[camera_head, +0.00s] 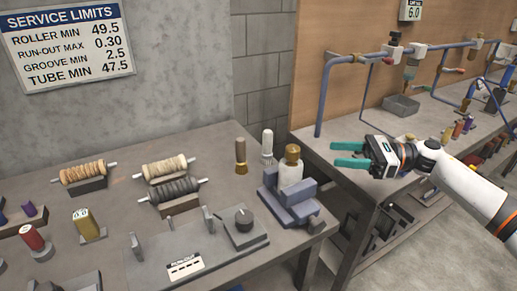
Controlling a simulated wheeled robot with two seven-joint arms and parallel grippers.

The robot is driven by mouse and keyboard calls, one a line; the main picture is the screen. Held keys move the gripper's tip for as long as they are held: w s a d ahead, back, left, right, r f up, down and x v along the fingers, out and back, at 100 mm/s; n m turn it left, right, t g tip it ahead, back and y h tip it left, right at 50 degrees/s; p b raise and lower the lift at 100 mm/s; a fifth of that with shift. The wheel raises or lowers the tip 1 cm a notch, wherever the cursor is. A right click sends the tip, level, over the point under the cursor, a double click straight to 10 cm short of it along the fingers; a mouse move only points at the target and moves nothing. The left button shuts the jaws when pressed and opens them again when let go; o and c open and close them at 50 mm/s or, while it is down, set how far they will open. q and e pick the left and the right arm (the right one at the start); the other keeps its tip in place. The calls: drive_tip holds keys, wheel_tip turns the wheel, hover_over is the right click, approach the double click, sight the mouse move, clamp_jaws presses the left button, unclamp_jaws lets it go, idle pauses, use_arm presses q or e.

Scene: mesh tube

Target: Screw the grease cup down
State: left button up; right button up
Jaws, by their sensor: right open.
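My right gripper (335,154) reaches in from the right. Its two teal fingers are apart and point left, with nothing between them. It is over the near left part of the right bench (338,174). I cannot tell for sure which part is the grease cup. One candidate is the brass-coloured cap (292,152) on a pale cylinder (290,172) in a blue-grey block, left of the gripper and apart from it. My left gripper is not in view.
Blue pipework (323,95) rises from the right bench behind the gripper. A grey tray (401,106) stands there. A gap separates the benches.

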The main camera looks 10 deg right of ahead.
sight(295, 147)
drive_tip(key=p+x, duration=0.3)
drive_tip(key=x, duration=0.8)
drive_tip(key=shift+w+a, duration=0.1)
drive_tip(key=shift+a, duration=0.1)
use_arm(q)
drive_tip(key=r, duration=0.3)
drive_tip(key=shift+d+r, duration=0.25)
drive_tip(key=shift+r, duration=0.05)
use_arm(e)
drive_tip(key=shift+w+a, duration=0.1)
drive_tip(key=shift+a, duration=0.2)
drive_tip(key=shift+c, duration=0.5)
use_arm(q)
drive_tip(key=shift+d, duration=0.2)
use_arm(e)
drive_tip(key=c, duration=0.9)
